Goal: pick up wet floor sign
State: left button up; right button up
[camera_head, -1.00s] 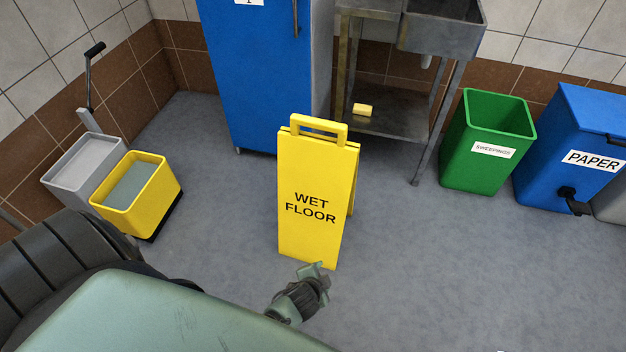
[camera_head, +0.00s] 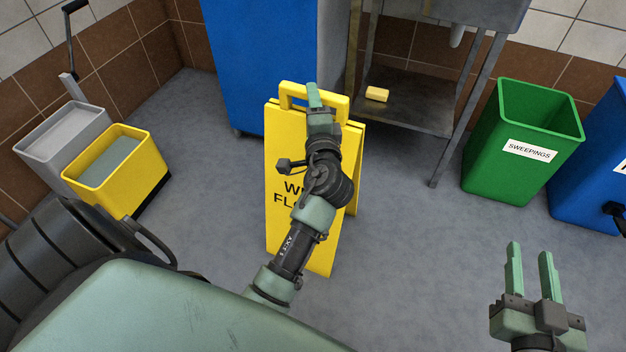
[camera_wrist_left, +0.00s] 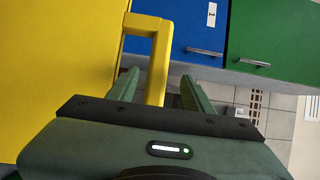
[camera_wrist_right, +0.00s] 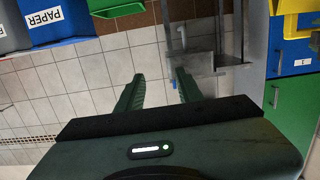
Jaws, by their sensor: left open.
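The yellow wet floor sign (camera_head: 283,150) stands upright on the grey floor in the middle of the head view. My left arm covers part of its lettering. My left gripper (camera_head: 313,92) is at the handle (camera_head: 291,90) on top of the sign. In the left wrist view the sign's panel (camera_wrist_left: 60,70) fills the left side, and the handle bar (camera_wrist_left: 159,55) lies between the open fingers of my left gripper (camera_wrist_left: 160,76). I cannot tell whether they touch it. My right gripper (camera_head: 529,250) is open and empty at the lower right, apart from the sign.
A blue cabinet (camera_head: 260,70) and a metal sink stand (camera_head: 410,105) with a yellow sponge (camera_head: 377,94) are behind the sign. A green bin (camera_head: 510,175) and a blue bin (camera_head: 590,180) stand right. A yellow mop bucket (camera_head: 120,185) stands left.

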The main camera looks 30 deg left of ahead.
pick_arm(q)
jog(key=x, duration=0.4)
jog(key=shift+w+d+f+b, duration=0.2)
jog(key=shift+w+b, duration=0.1)
jog(key=shift+b, duration=0.1)
pick_arm(e)
jog(key=r+t, duration=0.1)
jog(key=r, duration=0.2)
jog(key=r+t+y, duration=0.1)
jog(key=shift+w+a+r+t, duration=0.15)
jog(key=shift+a+r+t, duration=0.05)
jog(key=shift+a+t, duration=0.15)
pick_arm(q)
grip_shut()
jog(key=shift+f, duration=0.1)
dwell(0.4)
